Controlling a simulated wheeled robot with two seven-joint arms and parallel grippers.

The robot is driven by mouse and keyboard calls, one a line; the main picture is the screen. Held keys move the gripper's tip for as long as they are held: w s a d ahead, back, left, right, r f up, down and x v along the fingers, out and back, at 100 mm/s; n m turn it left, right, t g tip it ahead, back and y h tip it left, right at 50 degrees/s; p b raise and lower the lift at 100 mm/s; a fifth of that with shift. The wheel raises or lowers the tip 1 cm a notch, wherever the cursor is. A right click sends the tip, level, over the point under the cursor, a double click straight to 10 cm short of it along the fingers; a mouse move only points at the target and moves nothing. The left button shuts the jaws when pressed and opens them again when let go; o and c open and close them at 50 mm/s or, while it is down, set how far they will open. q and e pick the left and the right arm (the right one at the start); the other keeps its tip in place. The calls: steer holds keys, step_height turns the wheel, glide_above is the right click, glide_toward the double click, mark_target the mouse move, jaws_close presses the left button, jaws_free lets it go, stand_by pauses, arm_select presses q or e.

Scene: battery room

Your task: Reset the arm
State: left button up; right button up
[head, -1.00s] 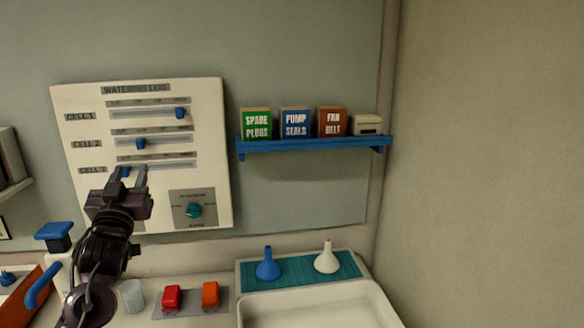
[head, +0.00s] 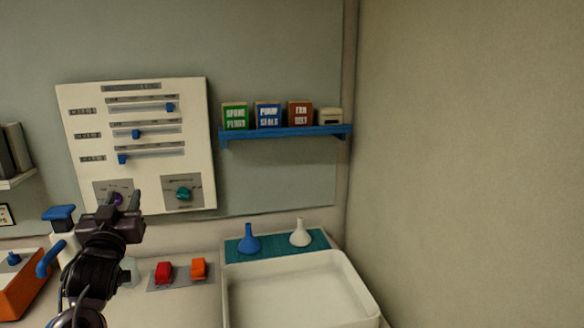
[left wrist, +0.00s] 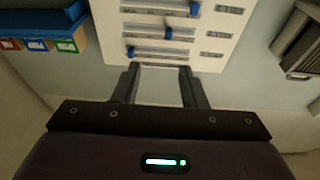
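My left gripper (head: 125,200) is in front of the lower left of the white wall panel (head: 140,88) in the head view. Its fingers are apart with nothing between them, as the left wrist view (left wrist: 160,78) also shows. The panel has three sliders with blue handles: the top handle (head: 170,107) is near the right end, the middle handle (head: 136,134) left of centre, the bottom handle (head: 122,159) at the left end. A purple knob (head: 117,199) shows partly behind my fingertips. A teal knob (head: 183,193) is at the lower right. My right gripper is out of view.
A blue shelf (head: 285,132) with several small boxes hangs right of the panel. Below are a white basin (head: 300,285), a blue funnel (head: 249,240), a white funnel (head: 300,234), a red clip-like item (head: 163,272) and an orange one (head: 199,269). A blue-topped bottle (head: 60,213) stands near my arm.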

arm_select(q)
steer(key=s+d+f+m+g+h, duration=0.1)
steer(key=s+d+f+g, duration=0.25)
steer(key=f, duration=0.45)
steer(key=s+d+f+g+h, duration=0.1)
steer(key=s+d+f+g, duration=0.2)
steer(key=f, duration=0.4)
steer(key=s+d+f+m+g+h, duration=0.1)
steer(key=s+d+f+g, duration=0.15)
steer(key=s+f, duration=0.4)
steer(key=s+d+f+m+g+h, duration=0.1)
steer(key=s+d+f+g, duration=0.2)
steer(key=s, duration=0.4)
steer(key=s+d+f+m+g, duration=0.1)
steer(key=s+d+f+g, duration=0.1)
steer(key=s+f, duration=0.4)
steer(key=s+d+f+g+h, duration=0.1)
steer(key=s+d+f+g, duration=0.15)
steer(key=s, duration=0.55)
step_height(320, 180, down, 28)
steer(key=g, duration=0.2)
steer(key=s+a+f, duration=0.2)
steer(key=s+f, duration=0.8)
steer(key=s+a+f, duration=0.2)
steer(key=s+f, duration=0.8)
steer(key=shift+s+m+g, duration=0.35)
steer(key=shift+s+m, duration=0.05)
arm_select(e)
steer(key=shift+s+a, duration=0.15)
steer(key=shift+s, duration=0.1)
